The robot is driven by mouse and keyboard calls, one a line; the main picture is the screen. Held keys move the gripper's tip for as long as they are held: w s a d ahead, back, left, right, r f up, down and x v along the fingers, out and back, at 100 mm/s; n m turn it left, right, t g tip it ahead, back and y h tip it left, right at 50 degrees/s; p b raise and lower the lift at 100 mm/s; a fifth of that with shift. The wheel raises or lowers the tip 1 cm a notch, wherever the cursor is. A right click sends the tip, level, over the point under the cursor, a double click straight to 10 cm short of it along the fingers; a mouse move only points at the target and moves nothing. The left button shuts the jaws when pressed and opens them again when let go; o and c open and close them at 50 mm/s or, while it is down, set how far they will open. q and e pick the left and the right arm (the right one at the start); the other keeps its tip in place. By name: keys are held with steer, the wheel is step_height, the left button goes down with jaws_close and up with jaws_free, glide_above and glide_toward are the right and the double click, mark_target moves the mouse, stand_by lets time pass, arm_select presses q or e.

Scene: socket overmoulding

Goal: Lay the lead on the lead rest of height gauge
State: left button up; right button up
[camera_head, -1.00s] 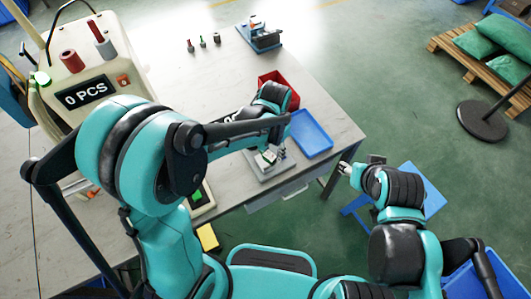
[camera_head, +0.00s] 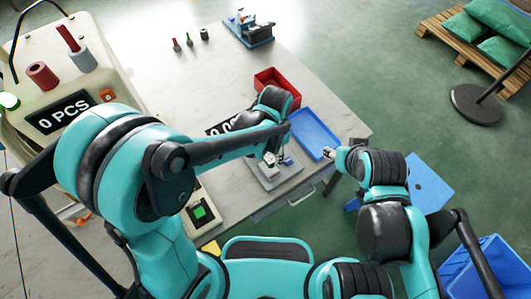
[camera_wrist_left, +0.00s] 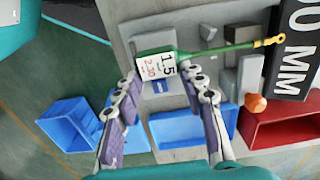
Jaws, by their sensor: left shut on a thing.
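The lead (camera_wrist_left: 217,47) shows in the left wrist view as a green cable with a printed white label and a yellow metal terminal at its right end. My left gripper (camera_wrist_left: 160,72) is shut on its thick green left part; the grip shows only partly. The height gauge's grey base (camera_head: 268,181) lies below my left gripper (camera_head: 272,158) in the head view. In the left wrist view its grey blocks (camera_wrist_left: 249,76) and black "MM" display (camera_wrist_left: 298,45) lie beneath and beside the lead. I cannot tell whether the lead touches them.
A blue tray (camera_head: 315,133) and a red bin (camera_head: 290,84) stand beyond the gauge. A counter machine reading "0 PCS" (camera_head: 62,111) stands at the left. Several small spools and a blue fixture (camera_head: 252,35) are at the back. The table's back middle is clear.

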arm_select(q)
steer(key=f+b, duration=0.1)
steer(key=f, duration=0.1)
steer(key=f+b, duration=0.1)
steer(key=shift+s+d+f+b, duration=0.2)
steer(key=shift+s+f+b, duration=0.1)
steer(key=shift+b, duration=0.05)
steer(key=shift+w+f, duration=0.2)
steer(key=shift+r, duration=0.1)
steer(key=shift+s, duration=0.1)
steer(key=o, duration=1.1)
steer(key=shift+o, duration=0.2)
